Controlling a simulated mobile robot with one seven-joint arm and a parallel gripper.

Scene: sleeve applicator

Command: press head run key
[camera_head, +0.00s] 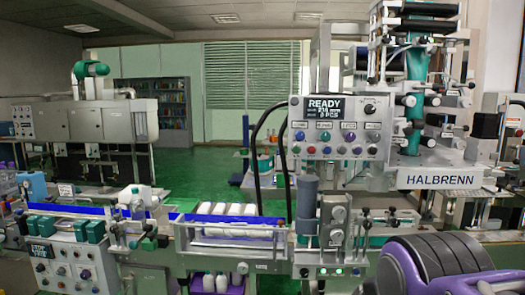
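A dark round knob (370,108) is right of the display. Below are small labels and rows of coloured round keys (342,150). The labels are too small to read, so I cannot tell which is the head run key. No gripper fingers are in view, and nothing is seen touching the panel.
A white HALBRENN plate (444,178) is right of the panel. A conveyor (235,228) with white bottles runs below left. A second panel (62,270) with its own display and buttons is at the lower left. A grey cylinder (307,198) stands below the main panel.

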